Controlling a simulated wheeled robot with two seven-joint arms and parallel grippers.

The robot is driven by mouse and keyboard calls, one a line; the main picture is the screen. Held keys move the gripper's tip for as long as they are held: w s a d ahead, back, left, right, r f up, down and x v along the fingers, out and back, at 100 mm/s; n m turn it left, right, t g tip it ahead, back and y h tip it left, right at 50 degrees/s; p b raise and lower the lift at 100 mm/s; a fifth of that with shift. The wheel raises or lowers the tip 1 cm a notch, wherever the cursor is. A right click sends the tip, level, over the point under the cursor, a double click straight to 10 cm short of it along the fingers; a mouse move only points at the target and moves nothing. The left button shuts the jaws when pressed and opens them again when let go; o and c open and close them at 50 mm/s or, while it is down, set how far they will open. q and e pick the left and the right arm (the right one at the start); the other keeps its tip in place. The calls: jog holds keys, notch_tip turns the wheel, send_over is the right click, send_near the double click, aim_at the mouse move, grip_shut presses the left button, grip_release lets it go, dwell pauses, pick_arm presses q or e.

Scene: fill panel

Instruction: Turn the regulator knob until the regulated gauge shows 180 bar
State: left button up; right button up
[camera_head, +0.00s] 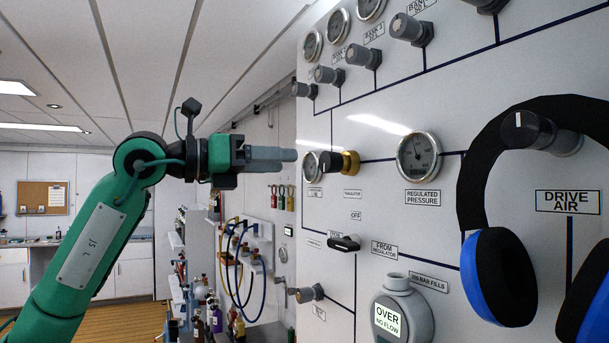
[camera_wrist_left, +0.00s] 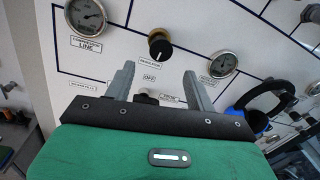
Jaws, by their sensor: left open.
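The regulator knob (camera_head: 328,162) is black with a gold collar and sticks out from the white panel. In the left wrist view the knob (camera_wrist_left: 159,46) has a white pointer line and lies ahead of my fingertips, between their lines. The regulated pressure gauge (camera_head: 419,157) is a round dial right of the knob; it also shows in the left wrist view (camera_wrist_left: 222,65). Its needle is too small to read surely. My left gripper (camera_head: 292,155) is open and empty, pointing at the panel, apart from the knob; its fingers (camera_wrist_left: 159,74) show in the wrist view.
Blue and black ear defenders (camera_head: 500,272) hang on the panel at right. A black valve handle (camera_head: 344,242) sits below the knob, and a grey flow meter (camera_head: 401,310) reads "OVER NO FLOW". Grey bank knobs (camera_head: 362,57) and gauges line the top. Free room lies left of the panel.

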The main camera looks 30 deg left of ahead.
aim_at(324, 165)
pick_arm(q)
jog(key=b+v, duration=0.1)
jog(key=v, duration=0.4)
jog(key=shift+o, duration=0.2)
dwell(2.2)
jog(key=p+x, duration=1.1)
jog(key=x, duration=0.3)
jog(key=shift+d, duration=0.2)
jog(key=shift+w+d+f+p, duration=0.15)
jog(key=shift+w+d+p, duration=0.1)
jog(key=shift+w+p, duration=0.1)
